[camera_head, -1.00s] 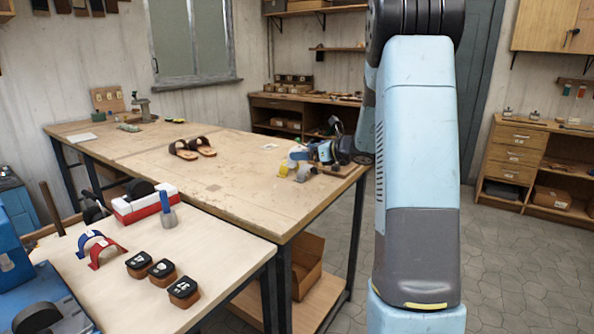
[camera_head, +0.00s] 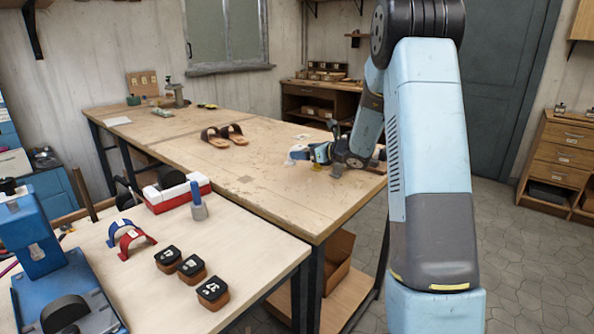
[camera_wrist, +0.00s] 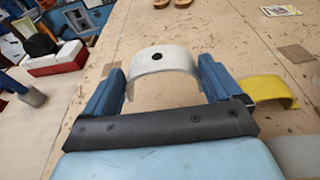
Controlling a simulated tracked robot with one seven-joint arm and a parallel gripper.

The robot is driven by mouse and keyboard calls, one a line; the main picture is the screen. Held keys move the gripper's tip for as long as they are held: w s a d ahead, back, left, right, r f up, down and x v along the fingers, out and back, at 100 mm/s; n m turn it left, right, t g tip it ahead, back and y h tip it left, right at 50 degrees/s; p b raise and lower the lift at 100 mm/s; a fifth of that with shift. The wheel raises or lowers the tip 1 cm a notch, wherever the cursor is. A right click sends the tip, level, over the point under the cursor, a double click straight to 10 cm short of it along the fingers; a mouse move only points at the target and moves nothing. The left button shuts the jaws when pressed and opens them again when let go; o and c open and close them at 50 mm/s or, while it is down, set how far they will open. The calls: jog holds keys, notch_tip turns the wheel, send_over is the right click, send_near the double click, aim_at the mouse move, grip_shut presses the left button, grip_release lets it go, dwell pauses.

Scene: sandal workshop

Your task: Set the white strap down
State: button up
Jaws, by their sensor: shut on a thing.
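The white strap (camera_wrist: 165,60) is a curved band with a dark round hole in its top. It stands arched between the two blue fingers of my gripper (camera_wrist: 161,72) in the wrist view, and the fingers are shut on its sides. In the head view my gripper (camera_head: 312,153) is over the right end of the long wooden table (camera_head: 270,180), and the strap is a small pale patch at its tip. I cannot tell whether the strap touches the tabletop.
A yellow strap (camera_wrist: 264,86) lies just right of my gripper. Sandals (camera_head: 224,135) lie farther back on the table. The nearer bench holds a red and white box (camera_head: 178,192), blue and red straps (camera_head: 131,240) and several black-topped blocks (camera_head: 192,268). The middle tabletop is mostly clear.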

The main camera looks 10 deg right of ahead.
send_over(297, 178)
notch_tip(297, 178, down, 4)
jog(key=shift+f, duration=1.75)
jog(key=o, duration=0.7)
jog(key=shift+w, duration=0.1)
